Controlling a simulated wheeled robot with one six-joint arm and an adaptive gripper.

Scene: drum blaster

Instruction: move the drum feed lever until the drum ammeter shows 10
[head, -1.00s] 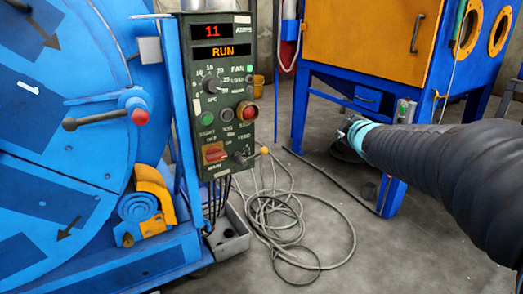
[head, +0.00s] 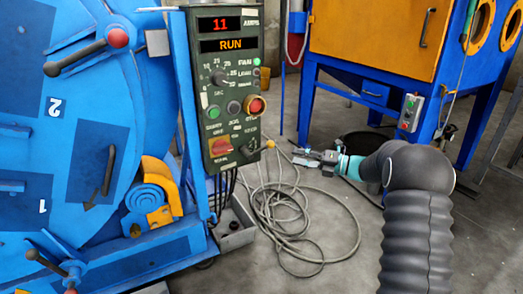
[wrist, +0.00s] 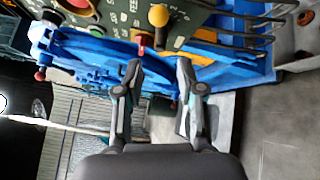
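The drum ammeter (head: 220,24) at the top of the green control panel (head: 228,128) shows 11 in red. The display (head: 230,44) below it reads RUN. The drum feed lever's yellow knob (head: 269,144) sticks out at the panel's lower right; it shows near the top of the wrist view (wrist: 158,15). My gripper (head: 300,157) is to the right of the knob and a little below it, apart from it. In the wrist view its two fingers (wrist: 159,68) are spread with nothing between them, and the knob is beyond the tips.
The blue drum (head: 75,130) stands left of the panel, with red-knobbed handles on its face. Looped cables (head: 310,225) lie on the floor below. A blue and orange cabinet (head: 380,40) stands behind at right.

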